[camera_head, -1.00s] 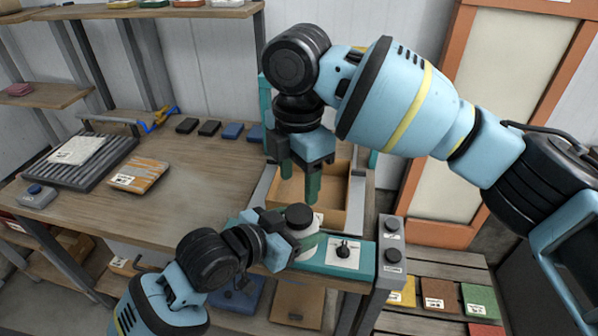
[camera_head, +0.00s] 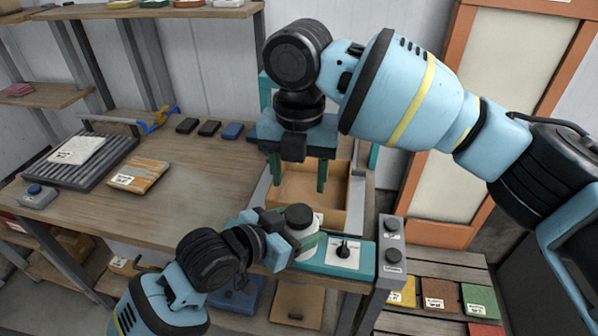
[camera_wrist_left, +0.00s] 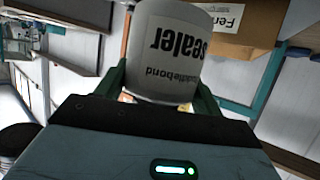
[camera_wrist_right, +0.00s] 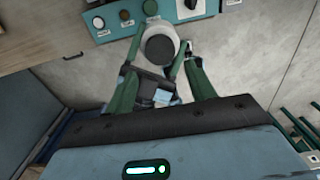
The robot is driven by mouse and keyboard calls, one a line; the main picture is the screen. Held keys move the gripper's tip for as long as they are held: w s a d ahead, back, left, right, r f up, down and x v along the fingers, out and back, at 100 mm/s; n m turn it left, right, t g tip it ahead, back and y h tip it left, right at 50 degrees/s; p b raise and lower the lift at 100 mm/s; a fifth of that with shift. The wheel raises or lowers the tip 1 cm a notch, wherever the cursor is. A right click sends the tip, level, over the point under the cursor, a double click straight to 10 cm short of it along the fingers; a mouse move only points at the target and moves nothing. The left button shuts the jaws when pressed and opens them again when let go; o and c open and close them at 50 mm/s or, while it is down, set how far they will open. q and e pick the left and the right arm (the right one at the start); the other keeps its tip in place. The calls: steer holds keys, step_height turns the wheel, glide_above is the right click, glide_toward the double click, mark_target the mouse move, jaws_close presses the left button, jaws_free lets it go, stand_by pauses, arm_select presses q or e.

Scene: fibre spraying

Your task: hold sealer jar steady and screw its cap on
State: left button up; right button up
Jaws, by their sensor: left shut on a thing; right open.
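The sealer jar (camera_wrist_left: 170,45), white with dark lettering, is between the fingers of my left gripper (camera_head: 290,244), which is shut on it. In the head view the jar (camera_head: 308,246) is partly hidden by that gripper. The dark round cap (camera_head: 299,216) sits on top of the jar; I cannot tell how tight it is. It also shows in the right wrist view (camera_wrist_right: 160,49). My right gripper (camera_head: 298,186) is open and empty, pointing down above and behind the cap, apart from it. Its green fingers show in the right wrist view (camera_wrist_right: 162,88).
An open cardboard box (camera_head: 335,206) stands just behind the jar. A teal panel with a black knob (camera_head: 343,249) is to the right, beside a grey post with buttons (camera_head: 393,240). A wooden table (camera_head: 200,180) with a ribbed tray (camera_head: 62,172) lies left.

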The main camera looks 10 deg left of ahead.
mark_target(299, 213)
steer(key=shift+f, duration=0.15)
steer(key=shift+f, duration=3.85)
steer(key=c, duration=0.8)
steer(key=m, duration=0.3)
steer(key=shift+m, duration=0.3)
steer(key=m, duration=0.4)
steer(key=shift+m, duration=0.4)
steer(key=m, duration=0.4)
steer(key=shift+m, duration=0.3)
steer(key=m, duration=0.3)
